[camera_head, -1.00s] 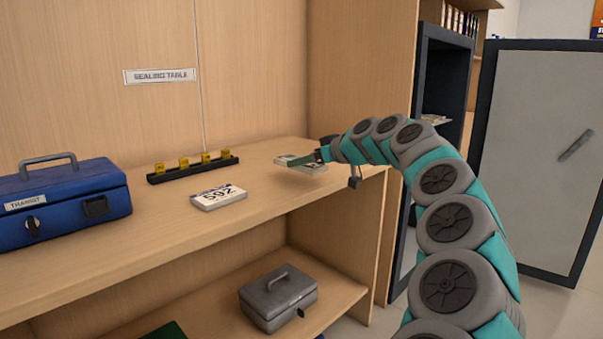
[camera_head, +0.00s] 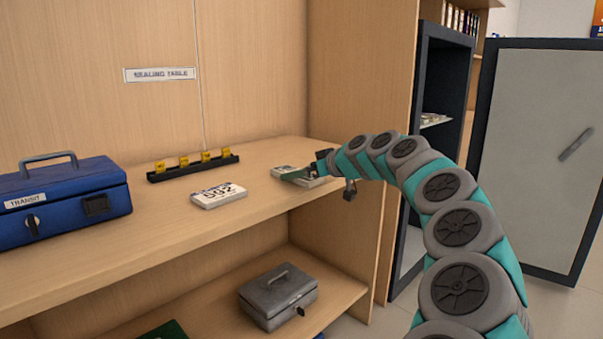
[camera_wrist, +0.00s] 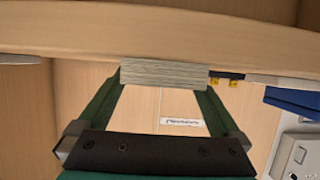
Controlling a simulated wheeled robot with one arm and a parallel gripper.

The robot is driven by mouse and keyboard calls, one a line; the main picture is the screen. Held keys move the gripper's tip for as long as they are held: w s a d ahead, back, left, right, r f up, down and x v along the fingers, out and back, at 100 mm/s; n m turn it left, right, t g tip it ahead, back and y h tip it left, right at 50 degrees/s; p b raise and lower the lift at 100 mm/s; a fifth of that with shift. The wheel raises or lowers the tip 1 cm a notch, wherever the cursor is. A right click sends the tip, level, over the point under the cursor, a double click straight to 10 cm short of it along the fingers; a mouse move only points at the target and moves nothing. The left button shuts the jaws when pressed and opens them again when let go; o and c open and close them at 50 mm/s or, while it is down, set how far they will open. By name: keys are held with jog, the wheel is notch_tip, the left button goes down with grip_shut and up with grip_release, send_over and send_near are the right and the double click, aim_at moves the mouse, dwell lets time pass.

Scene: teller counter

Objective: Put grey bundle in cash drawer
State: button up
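The grey bundle (camera_head: 283,171) is at the right part of the tabletop. It is a flat stack with a greyish-green top, partly hidden by my gripper. My gripper (camera_head: 302,177) reaches in from the right with one green finger across the stack. In the wrist view, the stack's edge (camera_wrist: 163,74) fills the gap between my two green fingertips, which touch its sides. I cannot tell whether it rests on the table or is slightly raised. I see nothing clearly recognisable as a cash drawer.
Another bundle marked 592 (camera_head: 218,196) lies left of my gripper. A black rack with yellow pieces (camera_head: 192,167) stands behind it, and a blue TRANSIT box (camera_head: 62,203) at the left. A grey cash box (camera_head: 278,296) sits on the lower shelf. A safe door (camera_head: 540,150) stands open at the right.

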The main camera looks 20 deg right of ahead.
jog(key=shift+r, duration=0.2)
jog(key=v, duration=1.2)
jog(key=shift+b, duration=0.3)
jog(key=shift+a, duration=0.1)
